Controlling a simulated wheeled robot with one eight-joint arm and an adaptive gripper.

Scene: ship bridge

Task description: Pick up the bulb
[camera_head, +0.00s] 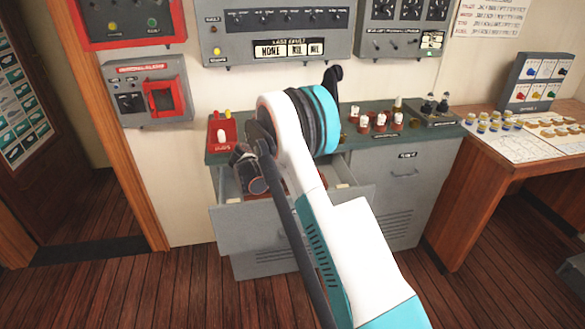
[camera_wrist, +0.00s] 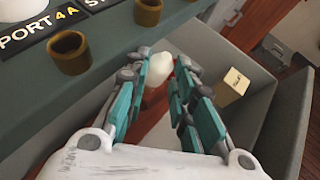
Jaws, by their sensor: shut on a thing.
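In the wrist view a whitish rounded bulb (camera_wrist: 156,70) sits between the fingertips of my gripper (camera_wrist: 161,82). The fingers are closed in on it from both sides, and its lower part is hidden by them. A small patch of red shows beside it at the right finger. The bulb is held over the open grey drawer (camera_wrist: 268,120), close to the front of the green-topped console. In the head view my own arm covers much of the drawer (camera_head: 232,222), and I cannot make out the bulb there.
A small cream box (camera_wrist: 233,82) lies in the drawer. Empty brown sockets (camera_wrist: 68,52) stand on the console top beside a "PORT 4A" label (camera_wrist: 50,33). A red tray (camera_head: 222,146) with small bulbs stands at the console's left; a wooden desk (camera_head: 470,155) stands right.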

